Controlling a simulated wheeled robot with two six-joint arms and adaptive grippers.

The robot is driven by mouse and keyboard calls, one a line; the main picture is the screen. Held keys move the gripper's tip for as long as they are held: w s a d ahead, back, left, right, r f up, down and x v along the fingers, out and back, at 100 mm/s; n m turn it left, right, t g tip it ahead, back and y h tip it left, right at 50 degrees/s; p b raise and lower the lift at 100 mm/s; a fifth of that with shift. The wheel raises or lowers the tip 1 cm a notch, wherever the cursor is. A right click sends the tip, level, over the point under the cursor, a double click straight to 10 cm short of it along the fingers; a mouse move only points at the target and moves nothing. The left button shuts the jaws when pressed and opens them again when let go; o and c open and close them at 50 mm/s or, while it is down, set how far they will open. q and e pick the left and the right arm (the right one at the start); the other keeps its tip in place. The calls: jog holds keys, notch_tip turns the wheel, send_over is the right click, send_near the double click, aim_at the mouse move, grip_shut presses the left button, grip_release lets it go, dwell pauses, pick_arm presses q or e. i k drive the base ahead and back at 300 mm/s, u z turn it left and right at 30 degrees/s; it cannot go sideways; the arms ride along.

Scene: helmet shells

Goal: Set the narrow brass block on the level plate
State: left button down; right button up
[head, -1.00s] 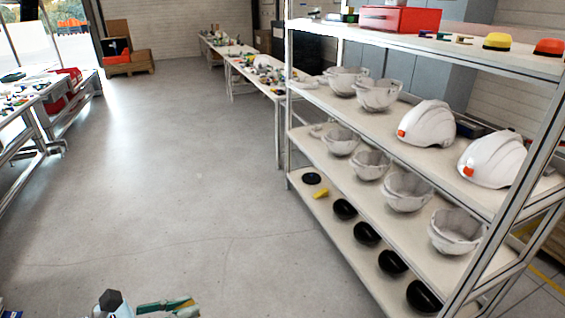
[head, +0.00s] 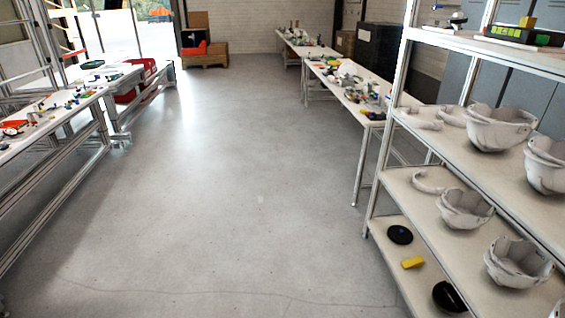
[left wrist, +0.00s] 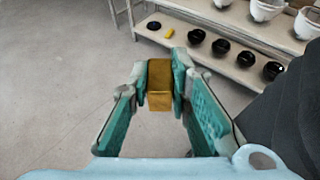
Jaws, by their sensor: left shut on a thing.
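My left gripper (left wrist: 160,82) shows only in the left wrist view. Its two teal fingers are shut on a brass block (left wrist: 160,97), held between the tips above the grey floor. I cannot judge from this view how narrow the block is against others. My right gripper is in neither current view. I cannot pick out the level plate with certainty.
A shelf rack (head: 480,52) stands at the right, with white helmet shells (head: 500,128), a black disc (head: 400,234) and a yellow block (head: 412,262). Long tables with small parts line the left (head: 75,120) and the back right (head: 345,85). The floor between is clear.

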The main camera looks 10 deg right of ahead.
aim_at(523, 37)
jog(key=z, duration=0.45)
jog(key=i, duration=1.1)
jog(key=z, duration=0.95)
